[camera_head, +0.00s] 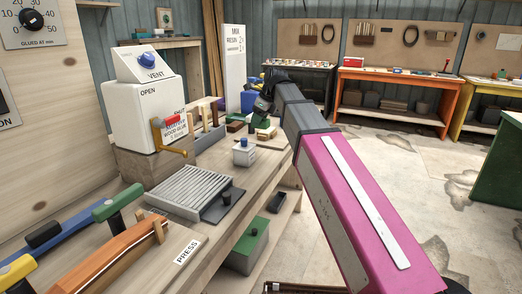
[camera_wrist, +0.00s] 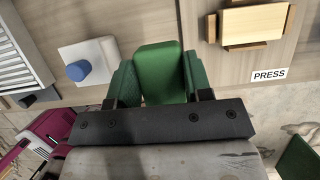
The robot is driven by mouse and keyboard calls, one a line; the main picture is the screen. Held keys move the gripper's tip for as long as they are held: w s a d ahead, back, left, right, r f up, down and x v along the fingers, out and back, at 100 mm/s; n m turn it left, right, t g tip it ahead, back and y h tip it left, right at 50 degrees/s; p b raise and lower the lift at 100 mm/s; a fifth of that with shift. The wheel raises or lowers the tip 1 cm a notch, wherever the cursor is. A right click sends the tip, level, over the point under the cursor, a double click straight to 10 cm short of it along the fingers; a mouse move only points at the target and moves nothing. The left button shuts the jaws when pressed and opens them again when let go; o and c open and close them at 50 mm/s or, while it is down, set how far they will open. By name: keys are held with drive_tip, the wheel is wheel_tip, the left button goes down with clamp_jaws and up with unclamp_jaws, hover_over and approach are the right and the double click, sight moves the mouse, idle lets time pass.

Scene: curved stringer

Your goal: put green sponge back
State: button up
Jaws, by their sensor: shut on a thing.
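The green sponge (camera_wrist: 160,72) is a bright green block in the wrist view, held between the two darker green finger pads of my gripper (camera_wrist: 158,85). My gripper is shut on it. In the head view my gripper (camera_head: 262,112) is over the far part of the workbench, beyond the small white box, with a bit of green (camera_head: 260,121) showing below it. My dark wrist hides part of this area. I cannot tell how high the sponge is above the bench.
A white box with a blue knob (camera_head: 243,154) stands close by, left of the sponge in the wrist view (camera_wrist: 88,62). A ribbed grey panel (camera_head: 192,190) lies nearer. A wooden block (camera_wrist: 252,24) and a PRESS label (camera_wrist: 269,74) are at right in the wrist view.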

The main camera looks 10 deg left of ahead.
sight(268, 120)
drive_tip(key=shift+s+a+f, duration=0.15)
drive_tip(key=shift+s+f, duration=0.05)
drive_tip(key=shift+f, duration=4.75)
drive_tip(key=shift+f, duration=0.1)
drive_tip(key=o, duration=0.7)
drive_tip(key=v, duration=1.2)
